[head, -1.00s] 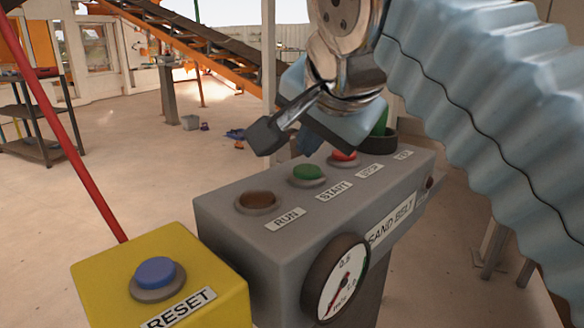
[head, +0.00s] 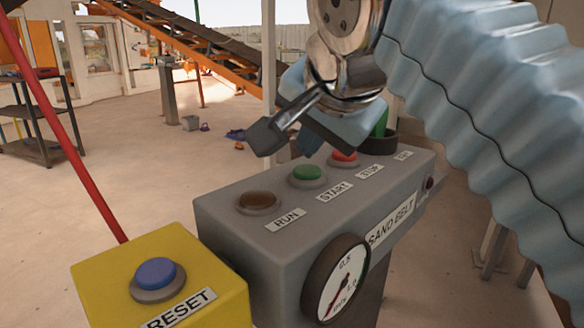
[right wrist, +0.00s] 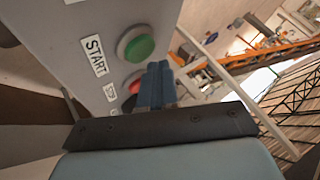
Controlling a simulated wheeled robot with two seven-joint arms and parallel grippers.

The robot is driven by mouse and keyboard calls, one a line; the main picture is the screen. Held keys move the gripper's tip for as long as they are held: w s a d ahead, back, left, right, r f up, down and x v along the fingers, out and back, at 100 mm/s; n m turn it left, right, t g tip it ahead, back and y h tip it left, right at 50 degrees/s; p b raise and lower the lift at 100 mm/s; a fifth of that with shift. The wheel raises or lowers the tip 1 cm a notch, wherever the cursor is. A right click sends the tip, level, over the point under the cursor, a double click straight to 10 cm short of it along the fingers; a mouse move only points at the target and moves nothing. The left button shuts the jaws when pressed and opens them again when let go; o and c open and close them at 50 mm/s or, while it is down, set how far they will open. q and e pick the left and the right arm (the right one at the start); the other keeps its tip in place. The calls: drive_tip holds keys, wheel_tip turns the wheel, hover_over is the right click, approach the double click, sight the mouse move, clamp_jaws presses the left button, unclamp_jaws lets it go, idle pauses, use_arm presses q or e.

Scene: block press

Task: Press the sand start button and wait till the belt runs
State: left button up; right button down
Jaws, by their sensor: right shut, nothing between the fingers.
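The green start button (head: 307,173) sits on the grey sand belt box (head: 240,240), above its START label. It also shows in the right wrist view (right wrist: 139,48). My right gripper (head: 308,147) is shut and empty, held above the box behind the start button. In the right wrist view its blue fingers (right wrist: 157,82) lie together beside the green button, which shows unobstructed. I cannot tell their exact height over the panel. The brown run lamp (head: 258,200) looks dark. The red stop button (head: 343,158) is partly hidden by the gripper. My left gripper is out of view.
A yellow box (head: 100,285) with a blue reset button (head: 156,272) stands at the front left. A round gauge (head: 336,280) sits on the grey box's front. The orange-framed conveyor (head: 215,55) slopes across the back. A red pole (head: 70,140) rises at the left.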

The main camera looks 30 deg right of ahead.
drive_tip(key=shift+f, duration=0.15)
idle(0.4)
drive_tip(key=shift+f, duration=0.25)
drive_tip(key=shift+f+b, duration=0.5)
drive_tip(key=shift+b, duration=0.1)
idle(0.6)
drive_tip(key=shift+r, duration=0.1)
drive_tip(key=shift+r+p, duration=0.85)
drive_tip(key=shift+p, duration=0.2)
